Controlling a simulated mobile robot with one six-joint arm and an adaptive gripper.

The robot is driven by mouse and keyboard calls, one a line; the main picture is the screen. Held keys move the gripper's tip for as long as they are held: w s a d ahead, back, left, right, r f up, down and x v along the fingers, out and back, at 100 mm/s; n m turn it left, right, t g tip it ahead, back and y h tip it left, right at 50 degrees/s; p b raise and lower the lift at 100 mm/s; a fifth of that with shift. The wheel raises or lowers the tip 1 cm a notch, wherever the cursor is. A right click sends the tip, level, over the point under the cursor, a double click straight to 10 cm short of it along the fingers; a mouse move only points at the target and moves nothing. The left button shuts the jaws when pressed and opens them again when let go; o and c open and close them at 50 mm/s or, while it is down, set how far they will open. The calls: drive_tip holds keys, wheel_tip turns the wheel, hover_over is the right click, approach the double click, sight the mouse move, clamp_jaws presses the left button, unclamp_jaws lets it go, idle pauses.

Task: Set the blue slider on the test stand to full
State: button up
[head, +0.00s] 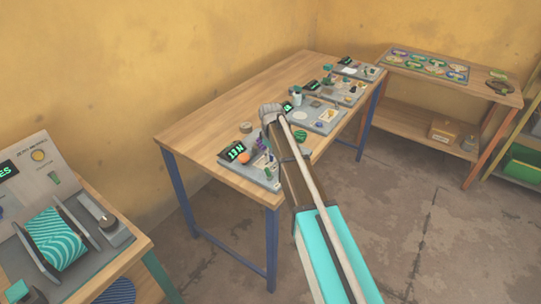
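I cannot pick out a blue slider for certain. Several grey stations with small displays stand in a row on the long wooden table; I cannot tell which is the test stand. My gripper (270,114) is over the near part of that table, small and seen from behind. Its fingers are not clear.
The long table (195,130) has blue legs and bare wood along its back. A wooden shelf (425,120) at the back right carries a tray of patterned plates (430,66) and a box (443,131). A rack stands at the right edge. The concrete floor between is clear.

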sight(266, 165)
drive_tip(key=shift+s+a, duration=0.1)
drive_tip(key=shift+s, duration=0.05)
drive_tip(key=shift+s+a, duration=0.45)
drive_tip(key=shift+s, duration=0.15)
drive_tip(key=shift+s+a, duration=0.55)
drive_tip(key=shift+s, duration=0.2)
drive_tip(key=shift+s+a+r+p, duration=0.1)
drive_tip(key=shift+a+r+p, duration=0.05)
drive_tip(key=shift+r+p, duration=0.65)
wheel_tip(266, 165, up, 12)
drive_tip(key=p, duration=1.2)
drive_tip(key=s+d+f+m+b, duration=0.3)
drive_tip(key=s+d+m, duration=0.2)
drive_tip(key=s, duration=0.7)
drive_tip(key=s+d+f+m+b, duration=0.4)
drive_tip(key=s+d, duration=0.5)
drive_tip(key=s, duration=0.3)
drive_tip(key=shift+s+d+m, duration=0.15)
drive_tip(key=shift+d+m, duration=0.05)
drive_tip(key=shift+m, duration=0.5)
drive_tip(key=shift+c, duration=0.2)
